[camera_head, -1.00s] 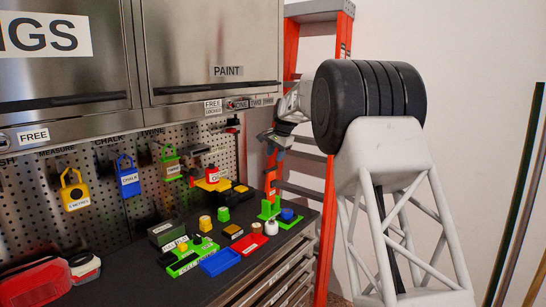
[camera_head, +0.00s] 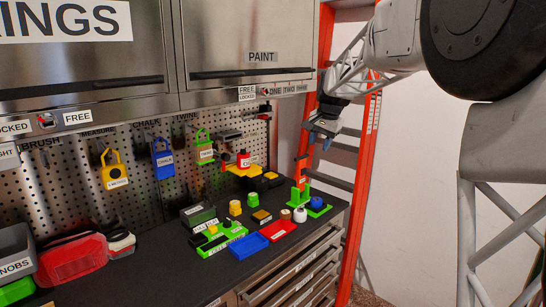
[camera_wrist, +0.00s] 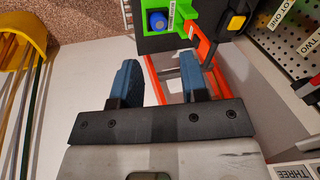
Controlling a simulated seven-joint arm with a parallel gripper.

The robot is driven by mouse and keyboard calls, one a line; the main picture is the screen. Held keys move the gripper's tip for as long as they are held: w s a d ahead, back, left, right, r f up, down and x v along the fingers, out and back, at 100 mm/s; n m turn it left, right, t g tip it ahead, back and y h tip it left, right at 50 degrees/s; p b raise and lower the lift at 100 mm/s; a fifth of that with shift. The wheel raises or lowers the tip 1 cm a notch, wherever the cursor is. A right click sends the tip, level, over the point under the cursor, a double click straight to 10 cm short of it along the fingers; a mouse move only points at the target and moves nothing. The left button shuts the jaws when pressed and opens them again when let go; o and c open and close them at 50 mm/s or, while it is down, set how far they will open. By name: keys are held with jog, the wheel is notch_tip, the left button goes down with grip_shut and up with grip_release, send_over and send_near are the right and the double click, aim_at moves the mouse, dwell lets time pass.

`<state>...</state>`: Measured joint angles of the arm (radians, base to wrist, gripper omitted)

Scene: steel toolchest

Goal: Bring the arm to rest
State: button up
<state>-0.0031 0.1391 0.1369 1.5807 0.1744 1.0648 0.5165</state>
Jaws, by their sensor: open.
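My gripper (camera_head: 322,138) hangs in the air at the right of the toolchest, in front of the orange ladder in the head view. In the wrist view its two blue fingers (camera_wrist: 160,82) stand wide apart with nothing between them. My arm runs from the upper right of the head view down to the gripper. The worktop (camera_head: 180,265) of the toolchest lies to the left of and below the gripper, and the gripper appears apart from it.
The orange ladder (camera_head: 312,100) stands close behind the gripper. Steel cabinets (camera_head: 240,40) hang above the pegboard (camera_head: 75,180). The worktop holds a blue tray (camera_head: 249,246), a red tray (camera_head: 279,229), a green stand (camera_head: 299,195) and a red case (camera_head: 72,258). White wall at the right is clear.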

jog(key=s+d+f+n+h, duration=0.1)
jog(key=s+n, duration=0.1)
jog(key=s, duration=1.3)
jog(key=s+d+f+n, duration=0.1)
jog(key=s, duration=1.4)
jog(key=s+f+n, duration=0.1)
jog(key=s+f, duration=0.2)
jog(key=s, duration=0.5)
jog(key=s+d+f+n, duration=0.1)
jog(key=s+f, duration=0.3)
jog(key=s, duration=0.4)
jog(key=s+f+n+h, duration=0.1)
jog(key=s+f, duration=0.3)
jog(key=s, duration=0.4)
jog(key=shift+s+d, duration=0.15)
